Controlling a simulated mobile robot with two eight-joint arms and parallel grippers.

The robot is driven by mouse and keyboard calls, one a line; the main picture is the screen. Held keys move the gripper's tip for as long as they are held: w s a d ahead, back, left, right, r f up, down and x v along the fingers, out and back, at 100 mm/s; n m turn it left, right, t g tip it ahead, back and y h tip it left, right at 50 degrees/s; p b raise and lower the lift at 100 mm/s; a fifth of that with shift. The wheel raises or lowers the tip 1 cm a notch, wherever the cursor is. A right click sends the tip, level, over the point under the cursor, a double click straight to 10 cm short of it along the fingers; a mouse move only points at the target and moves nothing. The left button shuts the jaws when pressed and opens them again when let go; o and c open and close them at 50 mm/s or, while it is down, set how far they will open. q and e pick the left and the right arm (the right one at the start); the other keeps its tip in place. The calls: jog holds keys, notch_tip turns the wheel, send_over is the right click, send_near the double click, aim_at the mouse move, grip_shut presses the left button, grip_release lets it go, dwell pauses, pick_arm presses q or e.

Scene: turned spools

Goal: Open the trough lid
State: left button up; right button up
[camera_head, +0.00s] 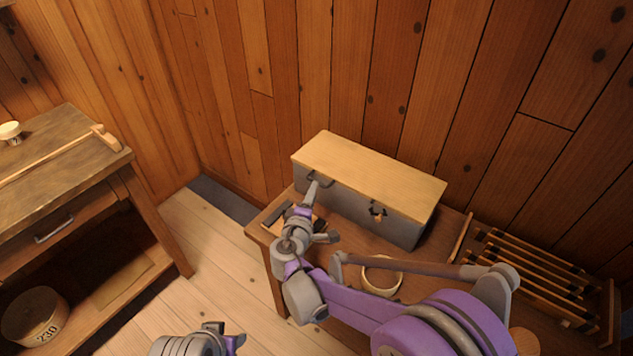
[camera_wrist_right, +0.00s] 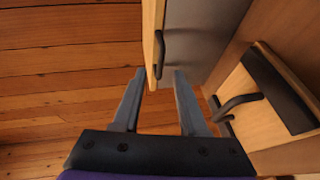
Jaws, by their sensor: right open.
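The trough (camera_head: 405,222) is a grey box on a brown table by the wall. Its pale wooden lid (camera_head: 372,168) lies flat on top, closed. A dark handle (camera_head: 321,181) is at the lid's front edge, left part; it also shows in the right wrist view (camera_wrist_right: 159,52). My right gripper (camera_head: 311,192) is open and empty, close in front of the handle. In the right wrist view its fingers (camera_wrist_right: 156,84) point at the lid edge, with the handle just beyond the tips. My left gripper (camera_head: 232,342) is at the bottom edge, partly cut off; its jaws are unclear.
A slatted rack (camera_head: 540,270) stands to the right. A wooden piece with a black strip (camera_wrist_right: 280,90) lies close to the right gripper. A workbench (camera_head: 60,165) stands left, beyond open floor.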

jog(key=x, duration=0.6)
jog(key=shift+w, duration=0.15)
grip_shut()
dwell(1.2)
